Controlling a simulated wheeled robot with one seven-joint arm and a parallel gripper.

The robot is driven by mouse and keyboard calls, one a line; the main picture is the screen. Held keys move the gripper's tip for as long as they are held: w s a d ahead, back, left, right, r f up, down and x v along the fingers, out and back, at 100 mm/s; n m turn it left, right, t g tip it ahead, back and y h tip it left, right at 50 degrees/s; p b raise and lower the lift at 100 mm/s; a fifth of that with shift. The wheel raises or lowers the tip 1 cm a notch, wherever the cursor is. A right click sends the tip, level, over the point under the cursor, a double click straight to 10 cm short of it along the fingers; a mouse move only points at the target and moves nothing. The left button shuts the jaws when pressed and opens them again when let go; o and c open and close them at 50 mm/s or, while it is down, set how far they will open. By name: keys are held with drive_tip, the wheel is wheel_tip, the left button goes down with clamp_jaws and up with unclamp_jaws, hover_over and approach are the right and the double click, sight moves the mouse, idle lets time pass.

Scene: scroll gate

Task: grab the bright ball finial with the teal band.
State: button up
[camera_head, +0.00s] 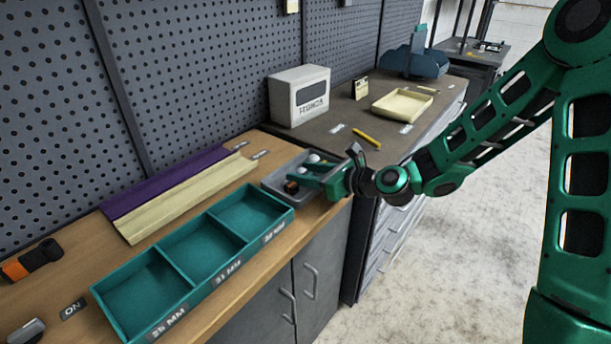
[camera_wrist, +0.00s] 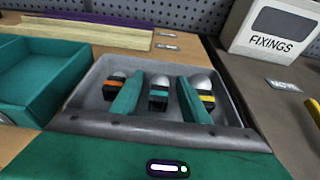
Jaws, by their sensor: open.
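The ball finial with the teal band (camera_wrist: 158,92) stands in the middle of a grey tray (camera_wrist: 93,88) in the wrist view. It has a pale ball top and a dark base. My gripper (camera_wrist: 160,84) is open, its two green fingers one on each side of this finial, with gaps visible. A finial with an orange band (camera_wrist: 113,88) stands left of the left finger, and one with a yellow band (camera_wrist: 205,92) stands right of the right finger. In the head view, my gripper (camera_head: 305,175) is over the tray (camera_head: 274,189) and partly hides the finials.
A teal three-compartment bin (camera_head: 190,252) stands left of the tray on the wooden bench. Purple and cream channels (camera_head: 175,190) lie behind it. A white FIXINGS box (camera_head: 300,95) stands on the darker bench to the right. A pegboard wall (camera_head: 200,70) rises behind.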

clamp_jaws()
